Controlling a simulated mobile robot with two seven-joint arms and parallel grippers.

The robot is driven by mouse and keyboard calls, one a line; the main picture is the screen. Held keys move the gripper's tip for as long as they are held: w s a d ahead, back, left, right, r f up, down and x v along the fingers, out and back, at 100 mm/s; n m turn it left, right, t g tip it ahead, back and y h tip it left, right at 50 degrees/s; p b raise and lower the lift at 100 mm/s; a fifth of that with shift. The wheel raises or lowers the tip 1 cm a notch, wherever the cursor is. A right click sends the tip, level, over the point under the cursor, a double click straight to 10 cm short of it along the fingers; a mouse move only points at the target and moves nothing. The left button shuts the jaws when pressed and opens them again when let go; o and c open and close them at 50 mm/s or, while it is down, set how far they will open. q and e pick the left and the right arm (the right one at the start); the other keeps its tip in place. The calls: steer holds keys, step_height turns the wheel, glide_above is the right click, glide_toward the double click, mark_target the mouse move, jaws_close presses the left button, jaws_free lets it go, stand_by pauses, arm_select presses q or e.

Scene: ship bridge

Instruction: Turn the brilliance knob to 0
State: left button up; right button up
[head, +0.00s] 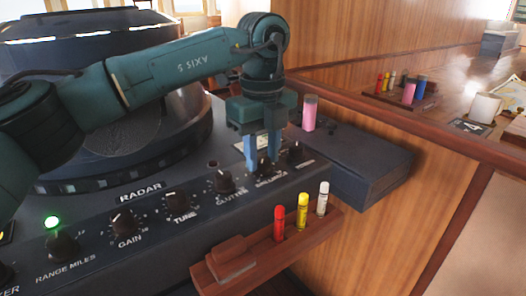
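The radar panel (150,228) carries a row of black knobs with white marks. The brilliance knob (264,166) is toward the right end of the row, between the clutter knob (224,182) and another knob (295,152). My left gripper (262,162) points down at the brilliance knob, its two blue fingers apart with the knob at their tips. I cannot tell whether the fingers press on it. The fingers partly hide the knob and its dial, so its setting cannot be read. My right gripper is not in view.
A wooden holder (335,222) with red, yellow and white markers juts out in front of the panel. A pink cylinder (309,113) stands behind the gripper, near a dark box (365,160). The tune knob (178,205) and gain knob (124,221) are farther left.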

mark_target(262, 159)
arm_select(q)
steer(key=o, duration=0.3)
step_height(262, 159, up, 13)
steer(key=p, duration=0.2)
stand_by(0.3)
